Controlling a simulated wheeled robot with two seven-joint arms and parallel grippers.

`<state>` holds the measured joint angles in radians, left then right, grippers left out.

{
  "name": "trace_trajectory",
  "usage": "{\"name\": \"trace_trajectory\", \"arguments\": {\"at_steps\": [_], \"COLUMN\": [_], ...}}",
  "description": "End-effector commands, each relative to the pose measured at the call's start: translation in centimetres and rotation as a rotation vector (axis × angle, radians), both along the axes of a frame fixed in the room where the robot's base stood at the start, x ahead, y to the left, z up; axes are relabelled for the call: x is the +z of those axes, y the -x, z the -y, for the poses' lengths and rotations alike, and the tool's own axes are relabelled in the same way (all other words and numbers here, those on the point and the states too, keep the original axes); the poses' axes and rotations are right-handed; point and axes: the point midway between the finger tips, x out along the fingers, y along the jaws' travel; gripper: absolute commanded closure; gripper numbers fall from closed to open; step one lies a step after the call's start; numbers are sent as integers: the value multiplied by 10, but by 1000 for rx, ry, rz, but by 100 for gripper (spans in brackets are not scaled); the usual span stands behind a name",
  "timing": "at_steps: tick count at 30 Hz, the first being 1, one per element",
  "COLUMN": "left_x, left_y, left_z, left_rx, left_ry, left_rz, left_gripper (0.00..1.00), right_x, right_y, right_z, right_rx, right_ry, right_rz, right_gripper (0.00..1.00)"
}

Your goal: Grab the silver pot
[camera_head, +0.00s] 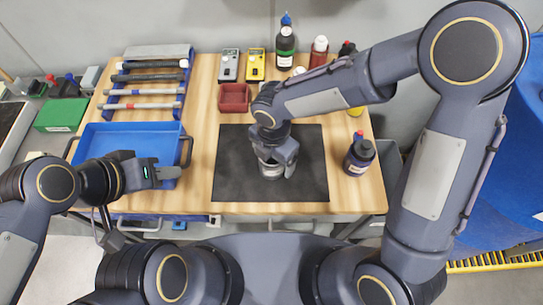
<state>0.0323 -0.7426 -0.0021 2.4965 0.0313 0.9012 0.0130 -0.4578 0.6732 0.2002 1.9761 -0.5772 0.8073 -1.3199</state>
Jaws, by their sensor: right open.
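A silver pot (270,172) stands on the black mat (232,180) in the middle of the table. Only its lower front shows; my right gripper covers the rest. My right gripper (279,164) reaches down from above with its fingers over and around the pot's upper part. It is open; I cannot tell whether it touches the pot. My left gripper (170,173) is over the right front part of the blue tray (128,136), well to the left of the pot. I cannot tell how far its fingers are apart.
A dark bottle (358,157) stands right of the mat on the wooden table (205,97). Several bottles, two meters (256,64) and a red bin (234,97) are at the back. A tool rack (150,84) is at the back left. The mat around the pot is clear.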

Motion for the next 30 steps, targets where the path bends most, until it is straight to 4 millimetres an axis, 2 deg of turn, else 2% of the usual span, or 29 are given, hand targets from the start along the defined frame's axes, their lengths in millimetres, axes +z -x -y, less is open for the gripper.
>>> {"name": "trace_trajectory", "arguments": {"at_steps": [7,18,26,30], "left_x": [0,0,0,1], "left_y": [0,0,0,0], "left_z": [0,0,0,0], "left_rx": [0,0,0,0], "left_ry": [0,0,0,0], "left_rz": [0,0,0,0], "left_gripper": [64,64,64,64], "right_x": [-1,-1,0,7], "right_y": [0,0,0,-1], "right_z": [0,0,0,0], "right_rx": [-1,-1,-1,0], "right_ry": [0,0,-1,-1], "right_rz": [0,0,1,2], "right_gripper": [18,66,68,68]}}
